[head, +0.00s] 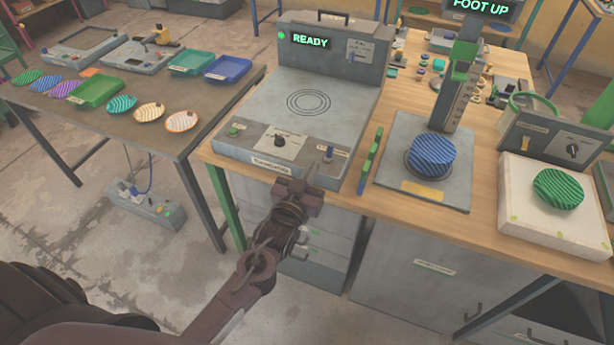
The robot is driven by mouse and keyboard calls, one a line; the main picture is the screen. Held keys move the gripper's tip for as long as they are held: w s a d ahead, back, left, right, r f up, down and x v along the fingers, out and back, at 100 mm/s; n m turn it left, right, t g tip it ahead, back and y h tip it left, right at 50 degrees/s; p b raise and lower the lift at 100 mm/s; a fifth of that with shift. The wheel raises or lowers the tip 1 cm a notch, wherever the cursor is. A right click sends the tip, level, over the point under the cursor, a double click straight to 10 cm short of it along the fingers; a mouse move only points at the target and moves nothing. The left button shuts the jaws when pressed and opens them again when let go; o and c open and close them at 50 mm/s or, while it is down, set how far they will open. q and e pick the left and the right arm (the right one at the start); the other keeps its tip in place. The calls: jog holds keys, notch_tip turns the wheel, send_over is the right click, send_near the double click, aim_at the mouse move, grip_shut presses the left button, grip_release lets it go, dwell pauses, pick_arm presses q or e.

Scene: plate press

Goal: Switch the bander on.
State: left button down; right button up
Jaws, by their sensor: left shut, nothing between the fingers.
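The grey machine (300,125) with the lit green READY display (311,41) stands on the wooden bench; I cannot tell from its labels whether it is the bander. Its flat top bears concentric rings. Its front panel has a green button (233,131), a black knob (280,141) and a small blue-tipped switch (328,155). An upper box carries another switch (352,56). My left gripper (312,181) is shut and empty, just before the panel's front edge, below the blue-tipped switch. I cannot tell whether it touches. My right gripper is not in view.
A press (462,75) with a FOOT UP display and blue striped plate (433,155) stands right. Beyond it are a green striped plate (558,189) on a white block and a grey control box (560,140). The left table (190,135) holds plates and trays. A power strip (145,205) lies below.

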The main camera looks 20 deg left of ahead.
pick_arm(q)
jog(key=shift+s+r, duration=0.3)
jog(key=shift+s, duration=0.25)
jog(key=shift+s+r, duration=0.25)
jog(key=shift+s, duration=0.3)
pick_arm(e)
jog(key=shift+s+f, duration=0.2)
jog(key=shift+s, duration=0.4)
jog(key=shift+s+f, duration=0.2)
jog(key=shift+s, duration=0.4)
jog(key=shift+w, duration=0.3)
